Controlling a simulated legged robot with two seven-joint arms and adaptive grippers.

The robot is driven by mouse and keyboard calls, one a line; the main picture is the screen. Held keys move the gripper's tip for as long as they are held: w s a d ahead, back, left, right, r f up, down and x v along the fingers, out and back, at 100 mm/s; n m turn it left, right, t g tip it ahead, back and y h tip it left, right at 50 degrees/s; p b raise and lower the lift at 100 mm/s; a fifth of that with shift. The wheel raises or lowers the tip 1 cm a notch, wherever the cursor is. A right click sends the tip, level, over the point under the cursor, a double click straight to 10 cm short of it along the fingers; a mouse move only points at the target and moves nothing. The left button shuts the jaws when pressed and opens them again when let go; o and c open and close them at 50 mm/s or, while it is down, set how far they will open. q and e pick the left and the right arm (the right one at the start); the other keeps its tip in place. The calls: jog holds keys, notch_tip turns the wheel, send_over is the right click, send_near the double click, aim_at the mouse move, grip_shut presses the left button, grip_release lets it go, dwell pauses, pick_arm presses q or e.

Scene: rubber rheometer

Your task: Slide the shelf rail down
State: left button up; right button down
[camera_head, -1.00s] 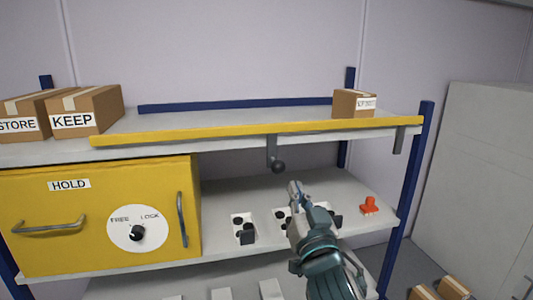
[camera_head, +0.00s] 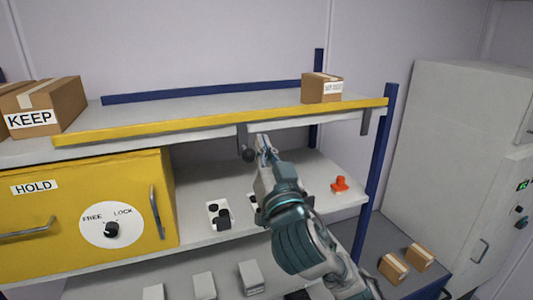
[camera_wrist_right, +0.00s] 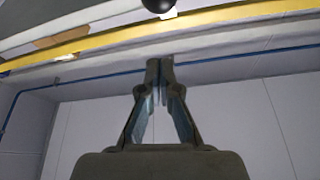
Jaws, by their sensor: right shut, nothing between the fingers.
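The yellow shelf rail (camera_head: 215,123) runs along the front edge of the upper shelf; it also crosses the top of the right wrist view (camera_wrist_right: 230,20). A grey lever (camera_head: 241,136) with a dark ball knob (camera_head: 249,156) hangs below the rail. The knob also shows at the top edge of the wrist view (camera_wrist_right: 157,5). My right gripper (camera_head: 263,142) is shut and empty, its fingertips pointing up just right of the knob and below the rail. The tips (camera_wrist_right: 160,62) are together in the wrist view. Whether they touch the lever is unclear. My left gripper is out of view.
A box (camera_head: 322,88) stands on the upper shelf's right end, a KEEP box (camera_head: 40,106) at its left. A yellow HOLD cabinet (camera_head: 80,180) fills the lower left. A red-orange part (camera_head: 340,184) and black-and-white parts (camera_head: 219,215) sit on the middle shelf. A blue post (camera_head: 378,150) stands right.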

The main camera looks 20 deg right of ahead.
jog(key=w, duration=0.1)
jog(key=w+f+p, duration=0.2)
jog(key=w, duration=0.1)
jog(key=shift+a+f, duration=0.25)
jog(key=shift+a, duration=0.1)
notch_tip(320, 180, down, 5)
jog(key=b, duration=0.5)
jog(key=shift+f, duration=0.15)
